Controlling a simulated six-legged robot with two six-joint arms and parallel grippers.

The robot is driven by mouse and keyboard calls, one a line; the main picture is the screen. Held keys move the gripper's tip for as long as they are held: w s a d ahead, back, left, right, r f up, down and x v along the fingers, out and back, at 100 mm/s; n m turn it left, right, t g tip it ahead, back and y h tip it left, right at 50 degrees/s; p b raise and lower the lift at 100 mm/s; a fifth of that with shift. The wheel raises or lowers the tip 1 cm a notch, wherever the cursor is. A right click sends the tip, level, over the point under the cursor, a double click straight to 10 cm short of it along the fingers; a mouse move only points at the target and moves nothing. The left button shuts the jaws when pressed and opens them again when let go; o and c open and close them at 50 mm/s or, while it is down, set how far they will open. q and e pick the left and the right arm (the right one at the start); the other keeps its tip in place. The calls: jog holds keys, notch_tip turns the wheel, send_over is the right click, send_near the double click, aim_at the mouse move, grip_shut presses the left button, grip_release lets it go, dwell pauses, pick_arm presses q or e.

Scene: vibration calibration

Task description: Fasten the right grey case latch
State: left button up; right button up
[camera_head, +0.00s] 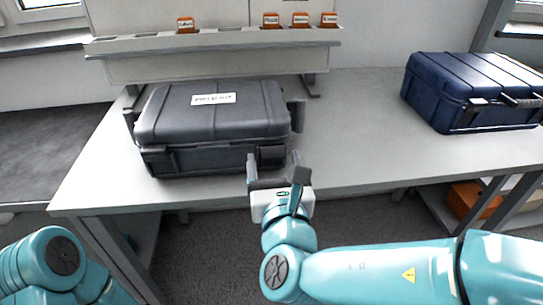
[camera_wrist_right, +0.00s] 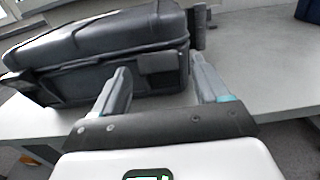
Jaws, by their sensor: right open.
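The grey case (camera_head: 212,112), with a white label on its lid, lies on the table with its lid down. Its right latch (camera_head: 272,156) is a dark block at the right of the front face; it also shows in the right wrist view (camera_wrist_right: 157,64). I cannot tell whether the latch is fastened. The left latch (camera_head: 159,162) sits at the left of the front face. My right gripper (camera_head: 274,163) is open in front of the right latch, its fingers (camera_wrist_right: 159,72) spread to either side with nothing between them. My left gripper is out of view.
A dark blue case (camera_head: 470,90) stands at the right of the table (camera_head: 355,140). A shelf (camera_head: 225,42) with several orange labelled blocks runs behind the grey case. The tabletop between the two cases is clear.

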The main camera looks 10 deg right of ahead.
aim_at(273, 149)
jog(key=shift+w, duration=0.3)
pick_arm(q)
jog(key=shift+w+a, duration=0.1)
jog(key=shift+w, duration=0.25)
pick_arm(e)
jog(key=shift+s, duration=0.15)
